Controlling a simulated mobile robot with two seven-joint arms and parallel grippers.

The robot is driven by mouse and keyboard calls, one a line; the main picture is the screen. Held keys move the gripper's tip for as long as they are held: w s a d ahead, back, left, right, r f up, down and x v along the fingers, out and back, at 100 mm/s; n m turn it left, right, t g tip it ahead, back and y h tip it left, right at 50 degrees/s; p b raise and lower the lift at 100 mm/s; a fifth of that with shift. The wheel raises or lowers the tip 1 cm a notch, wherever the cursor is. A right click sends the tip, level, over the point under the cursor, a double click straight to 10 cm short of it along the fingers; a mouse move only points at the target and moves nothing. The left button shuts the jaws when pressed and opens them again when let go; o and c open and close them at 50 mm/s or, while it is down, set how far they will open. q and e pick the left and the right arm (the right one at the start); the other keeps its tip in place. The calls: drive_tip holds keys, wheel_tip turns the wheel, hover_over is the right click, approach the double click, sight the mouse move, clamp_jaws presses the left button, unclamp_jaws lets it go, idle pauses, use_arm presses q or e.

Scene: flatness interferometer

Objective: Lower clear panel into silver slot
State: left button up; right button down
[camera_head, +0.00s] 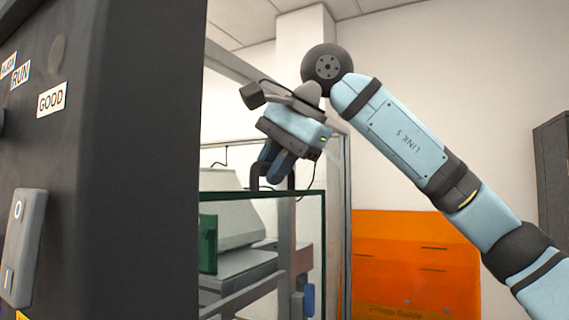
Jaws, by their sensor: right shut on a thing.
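The clear panel (313,222) stands upright left of the picture's middle, with a dark green top edge. My right gripper (268,184) comes down from above and is shut on the panel's top edge with its blue and dark fingers. The panel's left part is hidden behind a dark cabinet, and its lower edge is out of the picture. A silver upright frame (346,225) stands just right of the panel. I cannot make out the silver slot itself. My left gripper is not in view.
The dark cabinet (120,160) with RUN and GOOD labels fills the left side. Grey equipment (235,225) and a green part (208,243) show behind the panel. An orange panel (415,255) stands to the right. Another dark cabinet (553,175) is at the far right.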

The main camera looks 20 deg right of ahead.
drive_tip(key=shift+w+a+f+p, duration=0.1)
drive_tip(key=shift+w+a+p, duration=0.1)
drive_tip(key=shift+w+a, duration=0.5)
drive_tip(key=shift+w+a+p, duration=0.15)
drive_tip(key=shift+w+a, duration=0.3)
drive_tip(key=shift+w, duration=0.3)
drive_tip(key=shift+w+a, duration=0.15)
drive_tip(key=shift+w, duration=0.05)
drive_tip(key=shift+w+a+f, duration=0.2)
drive_tip(key=shift+w, duration=0.05)
drive_tip(key=shift+w+a+p, duration=0.1)
drive_tip(key=shift+p, duration=0.25)
drive_tip(key=shift+w+a+f+p, duration=0.3)
drive_tip(key=shift+w+a, duration=0.15)
drive_tip(key=shift+w, duration=0.15)
idle(0.8)
